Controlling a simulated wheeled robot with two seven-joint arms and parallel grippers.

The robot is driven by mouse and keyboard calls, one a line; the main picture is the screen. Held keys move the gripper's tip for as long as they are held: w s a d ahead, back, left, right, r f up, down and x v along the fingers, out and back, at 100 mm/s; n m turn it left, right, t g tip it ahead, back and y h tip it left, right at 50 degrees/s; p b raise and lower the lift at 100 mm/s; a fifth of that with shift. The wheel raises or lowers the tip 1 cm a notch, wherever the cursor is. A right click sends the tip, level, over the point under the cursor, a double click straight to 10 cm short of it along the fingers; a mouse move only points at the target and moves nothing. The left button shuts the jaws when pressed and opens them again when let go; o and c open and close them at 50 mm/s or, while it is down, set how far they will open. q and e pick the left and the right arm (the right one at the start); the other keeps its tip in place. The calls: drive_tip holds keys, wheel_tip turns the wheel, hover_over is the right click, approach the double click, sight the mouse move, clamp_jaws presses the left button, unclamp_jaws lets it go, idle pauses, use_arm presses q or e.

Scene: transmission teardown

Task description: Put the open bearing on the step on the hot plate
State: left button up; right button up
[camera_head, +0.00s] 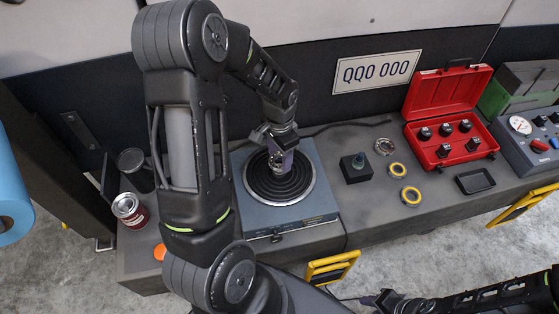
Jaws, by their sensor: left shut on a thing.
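The hot plate (318,206) is a blue-grey box with a round, dark, ringed heating plate (296,190) on top. My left gripper (276,163) points down over the back middle of the round plate. It is shut on a small metallic ring (273,161), which looks like the open bearing and is mostly hidden by the fingers. I cannot tell whether the ring touches the plate. My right gripper (376,300) is low at the bottom edge, away from the bench; its fingers are too small and dark to read.
Right of the hot plate are a black block (356,176) with a greenish piece on top, a silver ring (384,146) and two yellow-ringed bearings (397,170) (410,195). An open red case (447,162) and black tray (475,181) lie further right. A can (128,208) stands left.

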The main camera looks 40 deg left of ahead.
sight(279, 163)
use_arm(q)
wheel_tip(279, 163, down, 3)
idle(0.3)
drive_tip(key=shift+f, duration=0.2)
drive_tip(key=o, duration=1.6)
drive_tip(key=shift+r, duration=0.15)
